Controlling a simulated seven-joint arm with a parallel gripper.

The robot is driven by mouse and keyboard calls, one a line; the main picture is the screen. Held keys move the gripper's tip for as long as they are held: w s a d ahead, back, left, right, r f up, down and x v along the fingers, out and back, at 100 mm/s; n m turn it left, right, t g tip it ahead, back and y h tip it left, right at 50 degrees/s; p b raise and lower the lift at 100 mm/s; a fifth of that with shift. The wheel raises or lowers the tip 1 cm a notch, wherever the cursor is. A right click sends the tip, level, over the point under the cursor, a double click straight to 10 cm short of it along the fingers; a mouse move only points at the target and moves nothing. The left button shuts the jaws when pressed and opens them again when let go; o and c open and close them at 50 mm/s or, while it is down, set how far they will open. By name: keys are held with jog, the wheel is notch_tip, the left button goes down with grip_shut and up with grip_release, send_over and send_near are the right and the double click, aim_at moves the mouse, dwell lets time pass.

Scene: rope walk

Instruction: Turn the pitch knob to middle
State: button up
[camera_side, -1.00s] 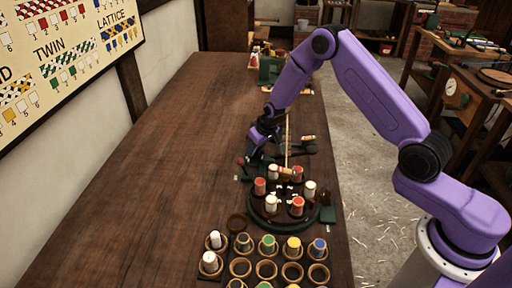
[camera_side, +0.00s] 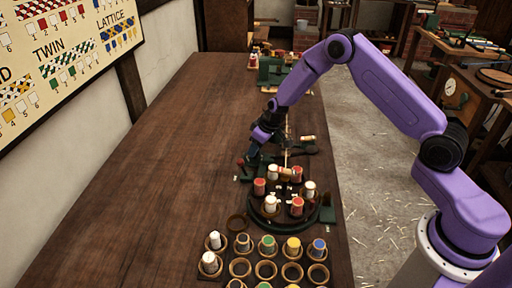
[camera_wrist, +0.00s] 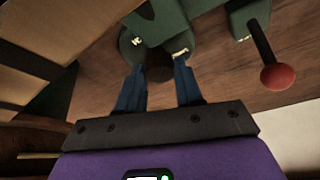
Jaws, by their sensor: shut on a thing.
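In the wrist view my gripper (camera_wrist: 159,66) has its two blue fingers closed on either side of a dark round knob (camera_wrist: 160,74), which I take to be the pitch knob. The knob sits against a green machine part (camera_wrist: 205,45) with small white marks near it. The marks are too small to read, so I cannot tell the knob's setting. In the side view my gripper (camera_side: 250,158) is low over the table, at the left of the rope machine. The knob is hidden there.
A lever with a red ball end (camera_wrist: 277,76) stands close to the right of my gripper in the wrist view. In the side view a round carrier (camera_side: 270,219) with red and white bobbins stands in front. Several bobbins sit in a rack (camera_side: 240,268). The table's left side is clear.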

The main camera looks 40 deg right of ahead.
dwell(0.6)
jog(key=o, duration=1)
jog(key=shift+o, duration=0.2)
jog(key=shift+r, duration=0.1)
jog(key=v, duration=1.7)
jog(key=shift+s+r, duration=0.1)
jog(key=shift+r, duration=0.05)
jog(key=s+a+r+n+g, duration=0.1)
jog(key=s+a+r+n, duration=0.1)
jog(key=s+a, duration=0.45)
jog(key=s+a+r+n+g, duration=0.1)
jog(key=s+a+r+n, duration=0.15)
jog(key=s, duration=0.75)
jog(key=s+d+n+g, duration=0.1)
jog(key=s+d+n, duration=0.1)
jog(key=s, duration=0.9)
jog(key=s+d+n+g+h, duration=0.1)
jog(key=s+d+n, duration=0.1)
jog(key=s, duration=0.9)
jog(key=shift+r, duration=0.3)
